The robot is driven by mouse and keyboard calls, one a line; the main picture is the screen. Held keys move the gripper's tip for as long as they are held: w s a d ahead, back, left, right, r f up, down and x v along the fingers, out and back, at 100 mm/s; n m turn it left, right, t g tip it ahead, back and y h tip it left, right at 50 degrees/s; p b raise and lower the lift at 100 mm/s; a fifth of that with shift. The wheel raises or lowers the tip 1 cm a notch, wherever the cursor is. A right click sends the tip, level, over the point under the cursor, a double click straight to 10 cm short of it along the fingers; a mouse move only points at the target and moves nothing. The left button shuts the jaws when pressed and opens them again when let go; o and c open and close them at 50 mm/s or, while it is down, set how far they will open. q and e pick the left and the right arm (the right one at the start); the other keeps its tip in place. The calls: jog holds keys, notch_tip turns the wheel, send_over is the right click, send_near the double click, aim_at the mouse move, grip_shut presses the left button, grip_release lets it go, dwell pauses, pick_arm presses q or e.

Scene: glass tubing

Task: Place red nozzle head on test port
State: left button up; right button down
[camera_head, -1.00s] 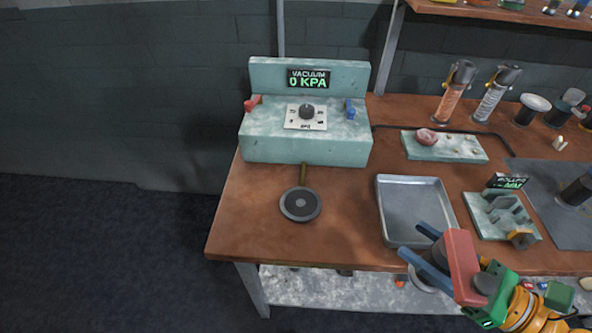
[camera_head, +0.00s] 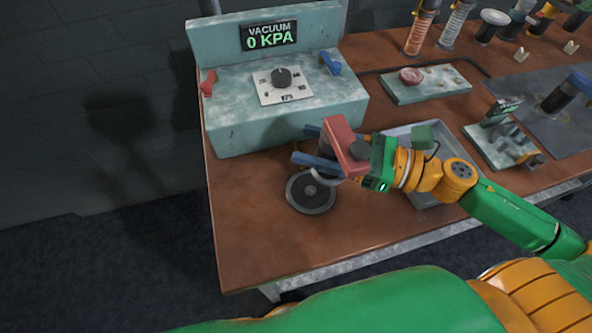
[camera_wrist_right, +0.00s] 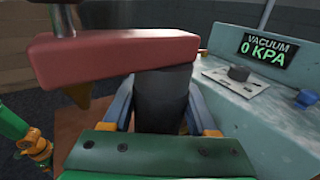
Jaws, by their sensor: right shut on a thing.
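The red nozzle head (camera_head: 345,143) is a red block with a dark cylindrical body, and it is at my right gripper (camera_head: 307,146). In the right wrist view the red block (camera_wrist_right: 115,57) lies across the top, and the blue fingers (camera_wrist_right: 160,105) are shut on the dark cylinder (camera_wrist_right: 163,98) below it. The height gap cannot be told. My left gripper is not seen.
The pale green vacuum unit (camera_head: 275,115) stands behind the port, its display reading 0 KPA. A metal tray (camera_head: 445,150) lies to the right, partly under my right arm. A roller fixture (camera_head: 503,143) stands farther right. Bare bench (camera_head: 260,235) is left and front of the port.

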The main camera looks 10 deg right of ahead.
jog(key=a+f, duration=0.1)
jog(key=f, duration=0.1)
jog(key=a+f, duration=0.1)
jog(key=f, duration=0.3)
jog(key=shift+w+a+f+p, duration=0.1)
jog(key=shift+w+a+p, duration=0.2)
jog(key=shift+w+a, duration=0.1)
jog(key=shift+f, duration=0.4)
jog(key=shift+c, duration=1)
grip_release()
jog(key=shift+s, duration=0.1)
jog(key=shift+r, duration=0.25)
jog(key=shift+s+d+f, duration=0.15)
jog(key=shift+d+f, duration=0.1)
jog(key=b+v, duration=0.1)
jog(key=v, duration=1)
jog(key=shift+d+r+b, duration=0.15)
jog(key=shift+d+b, duration=0.1)
jog(key=shift+b, duration=0.05)
